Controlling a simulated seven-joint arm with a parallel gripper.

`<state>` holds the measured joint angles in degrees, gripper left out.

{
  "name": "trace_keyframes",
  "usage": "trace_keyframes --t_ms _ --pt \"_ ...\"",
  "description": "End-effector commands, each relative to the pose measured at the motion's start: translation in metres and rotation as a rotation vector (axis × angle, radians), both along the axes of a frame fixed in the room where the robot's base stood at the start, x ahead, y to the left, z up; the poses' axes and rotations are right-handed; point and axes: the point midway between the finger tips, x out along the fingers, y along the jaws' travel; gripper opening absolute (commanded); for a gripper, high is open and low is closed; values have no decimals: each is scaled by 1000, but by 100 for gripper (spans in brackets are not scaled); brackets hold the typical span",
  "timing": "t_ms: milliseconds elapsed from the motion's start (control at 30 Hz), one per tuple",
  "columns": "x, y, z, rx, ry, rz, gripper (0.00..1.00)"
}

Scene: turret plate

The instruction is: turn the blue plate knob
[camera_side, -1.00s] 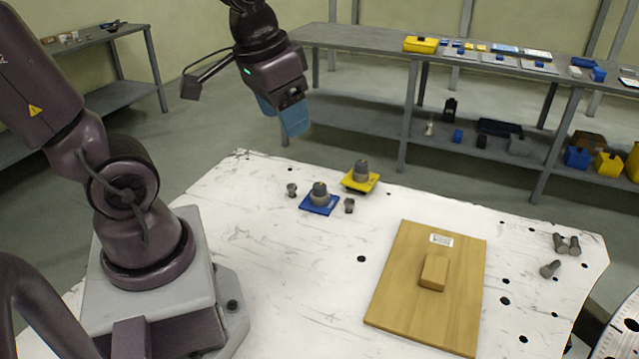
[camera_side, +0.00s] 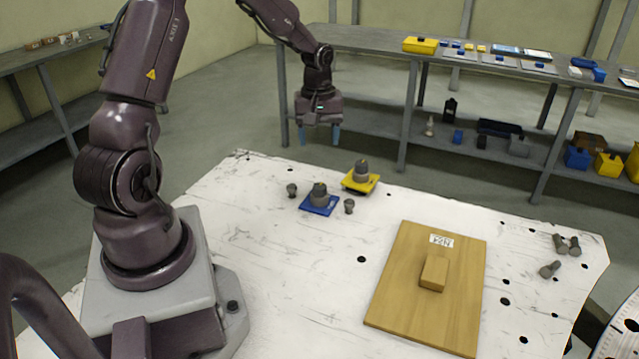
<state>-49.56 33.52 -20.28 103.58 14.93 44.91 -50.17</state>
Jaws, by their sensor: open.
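The blue plate (camera_side: 317,209) lies flat on the white table, left of the yellow plate. A grey knob (camera_side: 319,195) stands upright on it. The yellow plate (camera_side: 352,185) carries a similar grey knob (camera_side: 362,170). My gripper (camera_side: 319,140) points down with its two blue fingers apart and nothing between them. In the picture it is above the blue plate, clear of the knob and not touching it.
Small grey bolts stand beside the blue plate, one on its left (camera_side: 291,190) and one on its right (camera_side: 349,206). A wooden board (camera_side: 400,300) with a block (camera_side: 434,273) lies at right. More bolts (camera_side: 560,252) lie far right. The table's left middle is clear.

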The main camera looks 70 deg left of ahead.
Motion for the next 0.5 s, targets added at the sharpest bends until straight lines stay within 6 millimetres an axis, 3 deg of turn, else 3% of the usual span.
trace_keyframes --t_ms 167,500 --pt "-1 -2 -25 -6 5 0 61" --pt "0 -2 -94 -5 5 0 61"
